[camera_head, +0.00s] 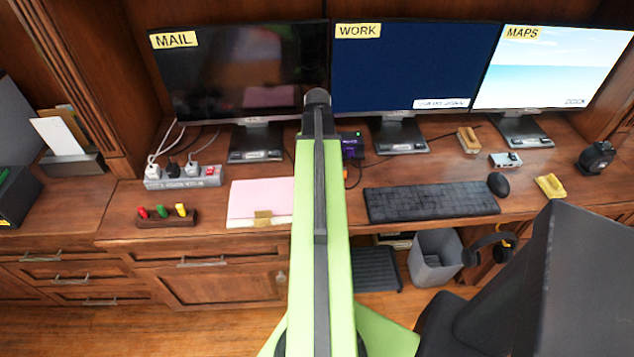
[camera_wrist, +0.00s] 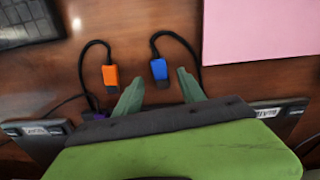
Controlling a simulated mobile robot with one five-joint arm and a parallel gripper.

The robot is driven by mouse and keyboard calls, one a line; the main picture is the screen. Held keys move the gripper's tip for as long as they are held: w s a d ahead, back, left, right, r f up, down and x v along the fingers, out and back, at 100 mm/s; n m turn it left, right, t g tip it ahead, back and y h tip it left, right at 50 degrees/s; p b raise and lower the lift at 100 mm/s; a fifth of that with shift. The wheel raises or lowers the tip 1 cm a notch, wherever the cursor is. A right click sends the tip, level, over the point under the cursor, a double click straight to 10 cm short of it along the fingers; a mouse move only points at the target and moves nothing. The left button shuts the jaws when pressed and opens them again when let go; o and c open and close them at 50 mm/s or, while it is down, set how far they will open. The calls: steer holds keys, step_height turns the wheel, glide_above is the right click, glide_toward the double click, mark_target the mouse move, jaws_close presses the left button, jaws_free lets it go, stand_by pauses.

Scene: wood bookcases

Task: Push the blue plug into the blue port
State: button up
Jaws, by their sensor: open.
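The blue plug (camera_wrist: 158,69) lies on the desk in the wrist view, its dark cable curving up and around to the right. My gripper (camera_wrist: 159,76) is open, with its two green fingers apart. In the picture the blue plug appears between and just beyond the fingertips, not gripped. An orange plug (camera_wrist: 110,77) on its own cable lies to the left, outside the left finger. A dark box with purple parts (camera_head: 352,145) stands behind my arm in the head view; a purple bit (camera_wrist: 93,110) shows in the wrist view. I cannot make out the blue port.
Monitors (camera_head: 415,70) line the back of the desk on stands. A pink sheet (camera_wrist: 260,30) lies beside the plugs. A keyboard (camera_head: 430,202) and mouse (camera_head: 498,184) are to the right, a power strip (camera_head: 183,177) to the left. My arm covers the desk's middle in the head view.

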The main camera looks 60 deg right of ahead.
step_height(320, 180, down, 3)
steer(key=shift+r+b, duration=0.15)
steer(key=shift+b, duration=0.45)
steer(key=shift+r, duration=0.2)
jaws_close()
steer(key=r+p, duration=0.1)
steer(key=p, duration=0.1)
steer(key=r+p, duration=0.3)
steer(key=r, duration=0.1)
steer(key=shift+s+d+r+p, duration=0.2)
steer(key=shift+s+d+p, duration=0.1)
steer(key=shift+p, duration=0.1)
steer(key=s+d+r+p, duration=0.5)
steer(key=s+d, duration=0.2)
steer(key=d, duration=0.1)
steer(key=shift+d+r+p, duration=0.15)
steer(key=shift+r+p, duration=0.15)
